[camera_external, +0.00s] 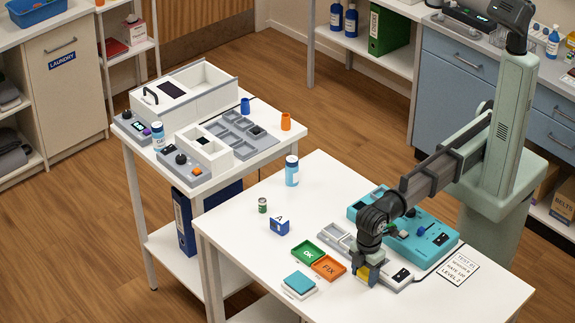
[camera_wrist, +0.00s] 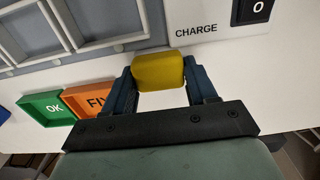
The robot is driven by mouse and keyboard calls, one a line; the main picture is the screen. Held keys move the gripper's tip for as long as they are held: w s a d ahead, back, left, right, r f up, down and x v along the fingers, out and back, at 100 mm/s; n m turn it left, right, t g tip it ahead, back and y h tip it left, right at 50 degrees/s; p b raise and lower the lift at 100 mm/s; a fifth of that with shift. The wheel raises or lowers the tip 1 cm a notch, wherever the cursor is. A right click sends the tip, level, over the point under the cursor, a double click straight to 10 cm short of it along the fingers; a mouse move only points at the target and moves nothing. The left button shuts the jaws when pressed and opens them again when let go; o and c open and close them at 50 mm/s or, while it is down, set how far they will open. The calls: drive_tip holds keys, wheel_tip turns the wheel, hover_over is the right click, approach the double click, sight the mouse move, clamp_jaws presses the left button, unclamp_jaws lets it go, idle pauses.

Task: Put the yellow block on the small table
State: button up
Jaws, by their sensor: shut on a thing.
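The block (camera_external: 363,272) is partly hidden by the fingers in the external view. I cannot tell whether it touches the table. A second, smaller-looking white table (camera_external: 206,184) stands to the left and farther back.
Green OK tray (camera_external: 308,253) and orange FIX tray (camera_external: 329,267) lie left of my gripper. A teal device (camera_external: 425,225) is behind it.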

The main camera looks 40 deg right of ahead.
sight(365, 272)
drive_tip(key=shift+f, duration=0.1)
drive_tip(key=o, duration=1)
drive_tip(key=shift+o, duration=0.2)
wheel_tip(365, 272, up, 12)
drive_tip(key=shift+r, duration=0.2)
